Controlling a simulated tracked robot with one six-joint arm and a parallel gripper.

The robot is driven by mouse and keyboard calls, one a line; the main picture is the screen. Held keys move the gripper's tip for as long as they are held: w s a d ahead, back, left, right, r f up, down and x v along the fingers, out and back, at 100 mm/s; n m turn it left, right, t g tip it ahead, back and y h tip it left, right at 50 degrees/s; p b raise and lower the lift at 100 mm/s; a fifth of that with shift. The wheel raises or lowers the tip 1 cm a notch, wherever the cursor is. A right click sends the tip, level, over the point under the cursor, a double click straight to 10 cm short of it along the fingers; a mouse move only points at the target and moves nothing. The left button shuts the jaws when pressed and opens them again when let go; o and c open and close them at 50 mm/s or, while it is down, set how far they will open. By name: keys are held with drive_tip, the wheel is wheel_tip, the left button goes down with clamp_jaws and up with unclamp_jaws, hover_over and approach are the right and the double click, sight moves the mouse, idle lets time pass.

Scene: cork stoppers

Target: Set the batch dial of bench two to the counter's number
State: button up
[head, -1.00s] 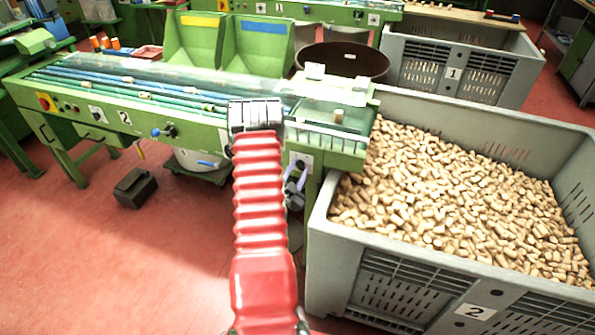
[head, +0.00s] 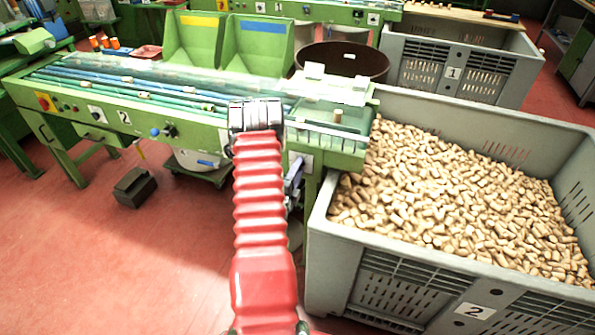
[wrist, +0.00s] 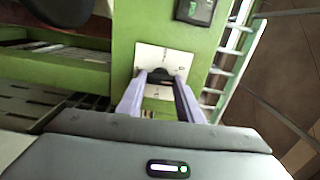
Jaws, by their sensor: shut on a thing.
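Bench two (head: 45,88) is the green sorting bench with a "2" plate on its front, left of the cork bin. Its white dial plate (wrist: 150,58) sits on a green panel in the wrist view, with marks too small to read. My gripper (wrist: 160,77) has its two pale fingers shut on the black dial knob (wrist: 160,73) at the plate's middle. The fingers hide part of the knob and plate, and I cannot tell the setting. A dark display (wrist: 196,10) above right is cut by the frame edge, its number unreadable. In the head view my gripper (head: 295,172) is partly behind my red arm.
A grey bin (head: 345,262) marked 2, full of corks, stands close on the right. Another bin (head: 455,72) marked 1 is behind it. A black box (head: 135,187) lies on the red floor, which is clear at the front left.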

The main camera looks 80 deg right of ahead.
drive_tip(key=m, duration=0.6)
drive_tip(key=shift+s+f, duration=0.15)
drive_tip(key=shift+f, duration=0.05)
drive_tip(key=shift+f+m, duration=0.1)
drive_tip(key=shift+m, duration=0.2)
drive_tip(key=o, duration=1.1)
drive_tip(key=a, duration=0.4)
drive_tip(key=w+a, duration=0.1)
drive_tip(key=a, duration=0.8)
drive_tip(key=shift+w+a, duration=0.25)
drive_tip(key=shift+a, duration=0.15)
drive_tip(key=shift+c, duration=0.3)
